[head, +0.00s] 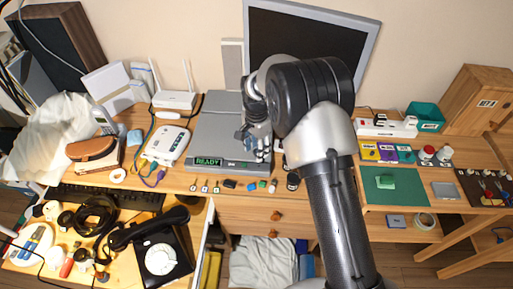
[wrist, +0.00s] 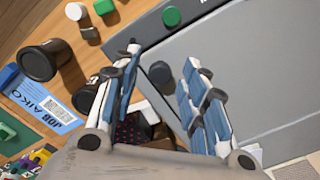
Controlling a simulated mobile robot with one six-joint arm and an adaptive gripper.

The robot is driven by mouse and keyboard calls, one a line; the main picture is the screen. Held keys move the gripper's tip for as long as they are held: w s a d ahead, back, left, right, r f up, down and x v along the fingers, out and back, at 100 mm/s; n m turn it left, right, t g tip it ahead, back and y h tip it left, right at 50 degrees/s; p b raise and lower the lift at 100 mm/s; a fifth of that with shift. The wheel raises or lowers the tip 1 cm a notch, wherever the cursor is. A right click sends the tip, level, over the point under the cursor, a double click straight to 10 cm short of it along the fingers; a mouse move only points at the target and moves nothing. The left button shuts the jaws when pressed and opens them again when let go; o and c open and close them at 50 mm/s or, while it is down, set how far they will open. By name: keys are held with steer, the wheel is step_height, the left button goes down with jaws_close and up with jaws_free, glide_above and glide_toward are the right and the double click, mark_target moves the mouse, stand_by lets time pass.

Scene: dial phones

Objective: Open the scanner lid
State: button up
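A dark round knob (wrist: 161,72) sits near the lid's edge. My gripper (head: 256,142) is over the scanner's right front part. In the wrist view my gripper (wrist: 160,72) is open, its blue-padded fingers on either side of the knob's position. I cannot tell whether they touch it. My arm hides the scanner's right side.
A monitor (head: 310,48) stands behind. A green button (wrist: 171,16) sits on the scanner's front strip.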

jaws_close()
stand_by(0.6)
